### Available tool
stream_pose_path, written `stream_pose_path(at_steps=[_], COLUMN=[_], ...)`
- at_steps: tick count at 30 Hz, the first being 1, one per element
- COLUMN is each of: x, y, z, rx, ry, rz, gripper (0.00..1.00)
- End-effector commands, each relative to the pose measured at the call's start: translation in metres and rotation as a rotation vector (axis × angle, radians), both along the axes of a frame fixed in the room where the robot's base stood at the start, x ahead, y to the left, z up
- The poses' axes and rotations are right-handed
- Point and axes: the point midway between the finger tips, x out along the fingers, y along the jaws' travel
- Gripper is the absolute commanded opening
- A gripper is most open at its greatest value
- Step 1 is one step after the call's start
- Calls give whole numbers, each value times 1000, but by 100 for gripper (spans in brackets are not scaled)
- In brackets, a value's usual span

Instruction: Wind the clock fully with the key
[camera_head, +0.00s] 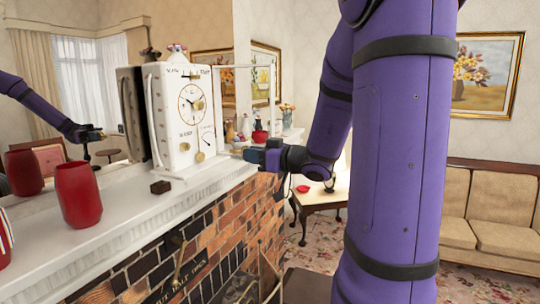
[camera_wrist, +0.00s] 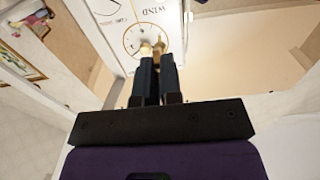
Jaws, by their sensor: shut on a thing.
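The white clock (camera_head: 172,120) stands upright on the mantel, with a round gold dial and a smaller gauge with a gold knob (camera_head: 200,156) below it. In the wrist view the clock face (camera_wrist: 113,20) appears upside down, with the word WIND and the gauge. My gripper (camera_head: 243,151) is to the right of the clock, at about the knob's height, with a visible gap. In the wrist view its fingers (camera_wrist: 158,60) are shut on a small brass piece, apparently the key (camera_wrist: 161,45). The fingers hide most of it, and contact with the clock cannot be told.
The white mantel (camera_head: 115,205) runs above a brick fireplace, with a mirror behind it. A red pot (camera_head: 260,136) and flowers stand beyond my gripper.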

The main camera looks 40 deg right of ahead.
Motion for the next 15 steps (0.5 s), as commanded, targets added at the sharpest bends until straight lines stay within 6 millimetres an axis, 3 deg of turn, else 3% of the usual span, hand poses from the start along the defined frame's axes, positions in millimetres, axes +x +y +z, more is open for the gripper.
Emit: stream_pose_path(at_steps=[15], x=[50], y=[19], z=[0], rx=[1], ry=[0], rz=[1], gripper=[0])
